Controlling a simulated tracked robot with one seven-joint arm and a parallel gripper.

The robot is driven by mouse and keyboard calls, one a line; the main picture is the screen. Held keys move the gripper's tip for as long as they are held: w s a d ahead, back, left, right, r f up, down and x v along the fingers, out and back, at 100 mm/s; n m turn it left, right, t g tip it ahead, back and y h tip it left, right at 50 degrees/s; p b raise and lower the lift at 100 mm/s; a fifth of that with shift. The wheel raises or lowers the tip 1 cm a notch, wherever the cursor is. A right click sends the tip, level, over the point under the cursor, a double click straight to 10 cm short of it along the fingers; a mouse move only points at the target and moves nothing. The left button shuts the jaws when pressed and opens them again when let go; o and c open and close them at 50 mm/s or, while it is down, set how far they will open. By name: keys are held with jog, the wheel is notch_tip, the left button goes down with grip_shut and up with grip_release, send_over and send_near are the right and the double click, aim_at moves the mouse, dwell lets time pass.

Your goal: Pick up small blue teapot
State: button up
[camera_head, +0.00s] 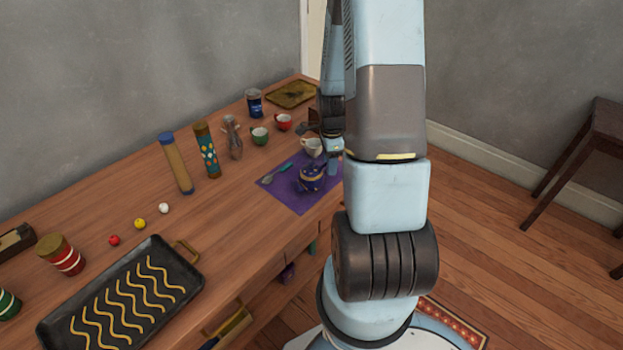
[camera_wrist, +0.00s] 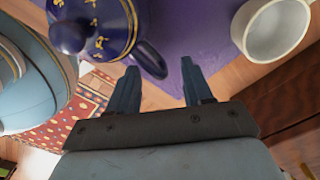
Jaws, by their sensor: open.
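The small blue teapot (camera_head: 311,180) with gold markings stands on a purple mat (camera_head: 297,204) near the table's front edge. In the wrist view the teapot (camera_wrist: 112,22) is at the upper left, cut off by the top edge. In the head view my gripper is mostly hidden behind my arm, beside the teapot.
A white cup (camera_wrist: 275,30) stands right of my fingers; it also shows behind the teapot in the head view (camera_head: 312,147). A spoon (camera_head: 275,174) lies left of the teapot. Green (camera_head: 260,136) and red (camera_head: 284,122) cups stand farther back.

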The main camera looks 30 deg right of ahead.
jog(key=shift+f, duration=1)
grip_shut()
